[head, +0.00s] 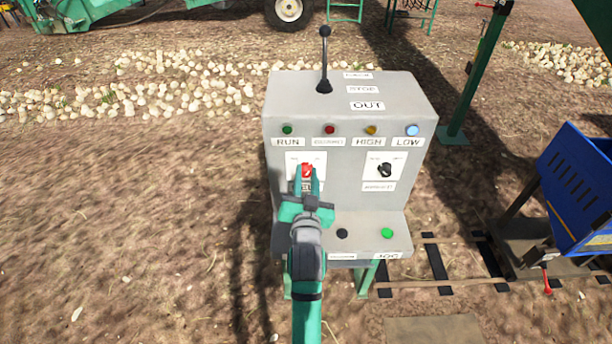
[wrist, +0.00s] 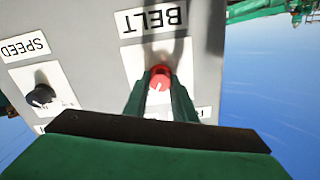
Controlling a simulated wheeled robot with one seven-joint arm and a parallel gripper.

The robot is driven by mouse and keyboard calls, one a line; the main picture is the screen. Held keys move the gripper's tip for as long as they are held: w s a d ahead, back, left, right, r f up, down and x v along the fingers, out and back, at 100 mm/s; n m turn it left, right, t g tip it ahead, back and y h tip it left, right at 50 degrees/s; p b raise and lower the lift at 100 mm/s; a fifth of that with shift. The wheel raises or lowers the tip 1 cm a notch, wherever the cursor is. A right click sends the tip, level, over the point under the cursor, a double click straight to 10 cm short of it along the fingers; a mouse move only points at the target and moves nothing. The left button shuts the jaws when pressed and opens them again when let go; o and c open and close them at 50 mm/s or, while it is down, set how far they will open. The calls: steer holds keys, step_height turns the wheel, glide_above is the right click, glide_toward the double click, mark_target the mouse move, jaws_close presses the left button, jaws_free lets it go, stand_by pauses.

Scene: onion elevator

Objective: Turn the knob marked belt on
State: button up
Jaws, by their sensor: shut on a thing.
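The red belt knob (head: 307,170) is on the left white plate on the front of the grey control box (head: 350,215). It also shows in the wrist view (wrist: 160,78), near the BELT label (wrist: 152,19), which appears upside down there. My gripper (head: 307,184) reaches the knob from the front. In the wrist view its green fingers (wrist: 160,95) are on both sides of the knob, shut on it. The knob has a white mark on its face; which setting it points to cannot be read. Part of the plate is hidden behind my gripper.
A black speed knob (head: 385,170) is on the right plate. Four-lamp row aside, a black lever (head: 324,75) stands on top. Black (head: 342,233) and green (head: 387,233) buttons are on the lower ledge. A blue bin (head: 580,190) stands at the right.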

steer(key=shift+f+m, duration=0.1)
steer(key=shift+m, duration=1.1)
steer(key=o, duration=1)
steer(key=shift+o, duration=0.2)
steer(key=s, duration=1)
steer(key=shift+s, duration=0.4)
